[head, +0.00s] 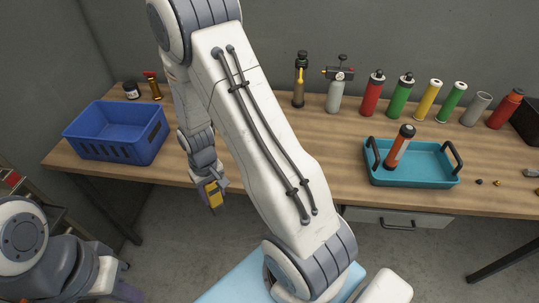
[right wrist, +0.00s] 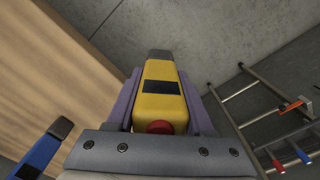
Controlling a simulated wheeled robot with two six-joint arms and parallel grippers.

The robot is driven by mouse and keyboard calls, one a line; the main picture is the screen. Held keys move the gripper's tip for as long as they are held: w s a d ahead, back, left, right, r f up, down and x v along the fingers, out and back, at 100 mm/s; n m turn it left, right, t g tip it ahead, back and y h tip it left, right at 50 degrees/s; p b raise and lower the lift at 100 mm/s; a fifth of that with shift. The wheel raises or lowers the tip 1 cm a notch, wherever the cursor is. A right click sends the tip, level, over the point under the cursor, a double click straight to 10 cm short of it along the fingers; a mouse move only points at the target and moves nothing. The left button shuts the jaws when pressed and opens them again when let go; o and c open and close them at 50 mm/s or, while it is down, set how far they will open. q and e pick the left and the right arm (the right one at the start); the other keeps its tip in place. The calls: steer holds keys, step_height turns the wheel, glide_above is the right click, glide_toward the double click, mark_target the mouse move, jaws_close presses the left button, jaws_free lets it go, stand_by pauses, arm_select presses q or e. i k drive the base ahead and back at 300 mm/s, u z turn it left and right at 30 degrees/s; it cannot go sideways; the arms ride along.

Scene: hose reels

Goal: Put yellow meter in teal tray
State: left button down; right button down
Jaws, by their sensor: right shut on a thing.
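The yellow meter (head: 214,192) is in my right gripper (head: 213,190), off the table's front edge and above the floor. In the right wrist view the meter (right wrist: 160,95), with a dark screen and a red button, sits between the two fingers (right wrist: 162,105), which are shut on it. The teal tray (head: 415,181) stands on the right part of the table, well to the right of this gripper. An orange-and-black cylinder (head: 399,147) leans in the tray.
A blue crate (head: 117,131) stands at the table's left end. Bottles and canisters (head: 405,95) line the back right. Small loose parts (head: 497,183) lie right of the tray. In the right wrist view, a blue dark-tipped object (right wrist: 42,150) and a metal rack (right wrist: 245,100) show.

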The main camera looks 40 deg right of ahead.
mark_target(420, 167)
steer(key=u, duration=0.8)
steer(key=k, duration=1.75)
steer(key=z, duration=0.55)
